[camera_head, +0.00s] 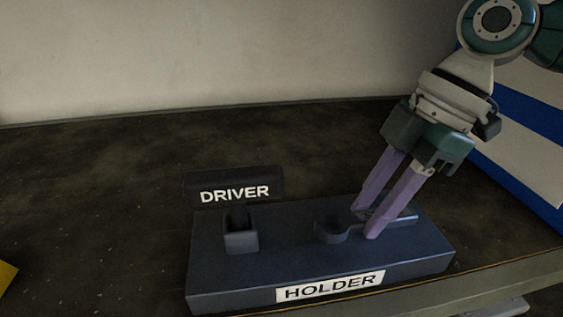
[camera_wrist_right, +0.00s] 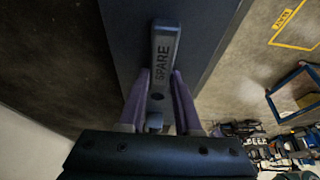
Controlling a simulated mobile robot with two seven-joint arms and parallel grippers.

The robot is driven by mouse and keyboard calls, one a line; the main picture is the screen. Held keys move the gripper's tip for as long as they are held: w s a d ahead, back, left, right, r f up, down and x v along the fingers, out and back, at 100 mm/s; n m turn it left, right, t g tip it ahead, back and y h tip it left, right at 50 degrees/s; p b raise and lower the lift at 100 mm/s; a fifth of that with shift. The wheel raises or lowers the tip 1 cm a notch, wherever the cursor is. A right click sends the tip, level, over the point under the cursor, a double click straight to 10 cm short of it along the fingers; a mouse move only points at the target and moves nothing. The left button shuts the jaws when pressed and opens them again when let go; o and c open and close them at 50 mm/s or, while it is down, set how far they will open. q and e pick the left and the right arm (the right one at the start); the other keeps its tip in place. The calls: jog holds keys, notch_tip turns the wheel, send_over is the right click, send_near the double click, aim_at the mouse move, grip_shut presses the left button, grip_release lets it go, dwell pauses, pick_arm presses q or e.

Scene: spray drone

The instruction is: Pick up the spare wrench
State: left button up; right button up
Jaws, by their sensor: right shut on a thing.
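The spare wrench (camera_head: 402,220) is dark blue-grey and lies flat along the top of the blue holder (camera_head: 225,278) in the head view. In the right wrist view its bar (camera_wrist_right: 165,45) carries the word SPARE and runs between my fingers. My right gripper (camera_head: 366,222) reaches down from the upper right with its two purple fingers on either side of the wrench. It is shut on the wrench, which appears at the level of the holder's top. The fingers hide part of the wrench. My left gripper is not in view.
A dark block labelled DRIVER (camera_head: 235,185) stands at the holder's back left, behind a small upright socket (camera_head: 241,240). The dark worktop (camera_head: 90,220) is clear to the left, with a yellow corner (camera_head: 6,280) at the edge. A pale wall (camera_head: 200,60) stands behind.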

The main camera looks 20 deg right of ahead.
grip_shut()
jog(key=shift+r, duration=0.15)
dwell(0.4)
